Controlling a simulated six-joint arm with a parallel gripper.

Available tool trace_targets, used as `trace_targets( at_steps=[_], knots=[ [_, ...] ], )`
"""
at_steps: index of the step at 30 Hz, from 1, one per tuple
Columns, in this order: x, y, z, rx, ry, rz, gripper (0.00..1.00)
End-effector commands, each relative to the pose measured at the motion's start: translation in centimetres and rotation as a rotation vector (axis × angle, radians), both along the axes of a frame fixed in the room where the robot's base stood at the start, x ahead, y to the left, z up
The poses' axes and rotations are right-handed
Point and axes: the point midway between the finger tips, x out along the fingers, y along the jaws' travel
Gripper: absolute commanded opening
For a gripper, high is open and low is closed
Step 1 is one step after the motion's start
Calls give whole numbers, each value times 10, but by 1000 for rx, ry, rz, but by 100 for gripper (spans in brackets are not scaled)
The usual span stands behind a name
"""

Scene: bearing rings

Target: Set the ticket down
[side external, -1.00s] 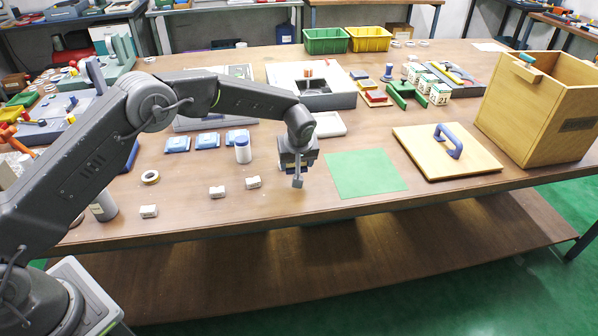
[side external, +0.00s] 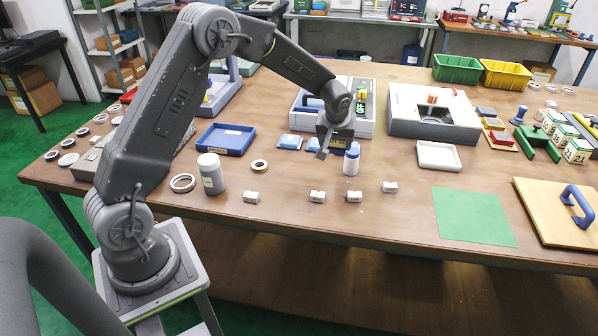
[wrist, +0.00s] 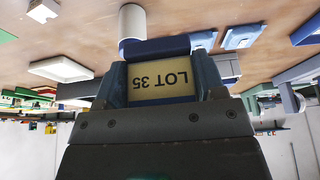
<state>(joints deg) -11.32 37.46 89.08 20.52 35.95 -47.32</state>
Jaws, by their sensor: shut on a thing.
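The ticket (wrist: 163,84), a cream plate with "LOT 35" upside down in the wrist view, sits between the two blue-grey fingers of my gripper (wrist: 161,80). In the side view my gripper (side external: 324,152) hangs above the table, just behind and left of a white bottle with a blue cap (side external: 351,160). The gripper is shut on the ticket. In the side view the ticket is too small to make out clearly. A blue bar lies along the ticket's edge in the wrist view; I cannot tell what it belongs to.
A green mat (side external: 473,217) lies bare at the right front. Several small white blocks (side external: 317,196) stand along the front. Blue packs (side external: 290,142) lie beside the gripper, with a blue tray (side external: 227,139) to the left.

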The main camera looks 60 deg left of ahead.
Motion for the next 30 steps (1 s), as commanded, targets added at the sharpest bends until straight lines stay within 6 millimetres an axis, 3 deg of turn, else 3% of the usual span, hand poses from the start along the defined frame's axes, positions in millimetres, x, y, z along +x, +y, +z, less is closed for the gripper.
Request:
trace_targets(
  at_steps=[1,6,12,16,19,22,30],
  knots=[
    [-16,28,1,-2,0,11,39],
    [-71,96,2,-1,-1,10,39],
    [-134,149,3,-1,-3,20,39],
    [-160,165,3,-1,-2,24,39],
    [-169,169,2,-1,-1,23,39],
    [-164,166,-3,-1,0,18,39],
    [-118,132,-38,-2,3,11,39]
  ],
)
